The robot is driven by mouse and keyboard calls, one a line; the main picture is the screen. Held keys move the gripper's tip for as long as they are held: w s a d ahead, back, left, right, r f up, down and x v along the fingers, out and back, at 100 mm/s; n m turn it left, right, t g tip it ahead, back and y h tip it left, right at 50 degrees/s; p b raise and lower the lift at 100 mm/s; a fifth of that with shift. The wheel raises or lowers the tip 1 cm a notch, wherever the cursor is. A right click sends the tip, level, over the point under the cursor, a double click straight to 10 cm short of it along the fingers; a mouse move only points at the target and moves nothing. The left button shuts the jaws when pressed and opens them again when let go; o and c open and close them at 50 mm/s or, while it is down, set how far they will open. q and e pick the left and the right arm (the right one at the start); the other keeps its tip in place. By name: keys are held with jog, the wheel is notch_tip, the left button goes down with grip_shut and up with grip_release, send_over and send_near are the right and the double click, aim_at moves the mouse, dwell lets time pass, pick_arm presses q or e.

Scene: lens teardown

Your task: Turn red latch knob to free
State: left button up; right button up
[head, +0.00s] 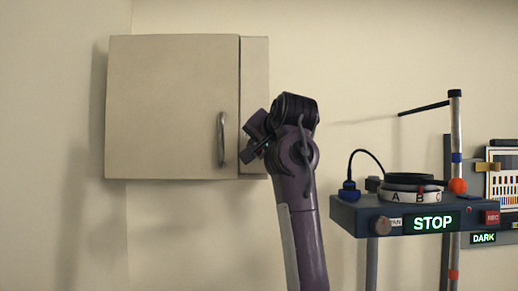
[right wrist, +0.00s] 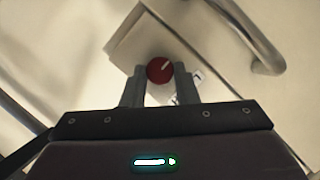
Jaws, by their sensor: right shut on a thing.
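The red latch knob (right wrist: 160,69) shows in the right wrist view between the tips of my right gripper (right wrist: 160,84), which is shut on it. A white line on the knob's face points up and to the right. In the head view my purple right arm reaches up to the lower right corner of the beige wall cabinet (head: 172,105), and the knob is hidden there behind my wrist. The cabinet door looks closed. My left gripper is in neither view.
A curved metal door handle (head: 221,138) is close to the left of my gripper; it also shows in the right wrist view (right wrist: 250,35). A shelf with a lit STOP sign (head: 433,224) and lettered rings (head: 407,192) stands to the right.

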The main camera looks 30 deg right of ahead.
jog(key=shift+f, duration=0.1)
jog(key=o, duration=1)
jog(key=b+v, duration=0.4)
jog(key=v, duration=0.3)
jog(key=shift+s, duration=0.35)
jog(key=shift+a, duration=0.1)
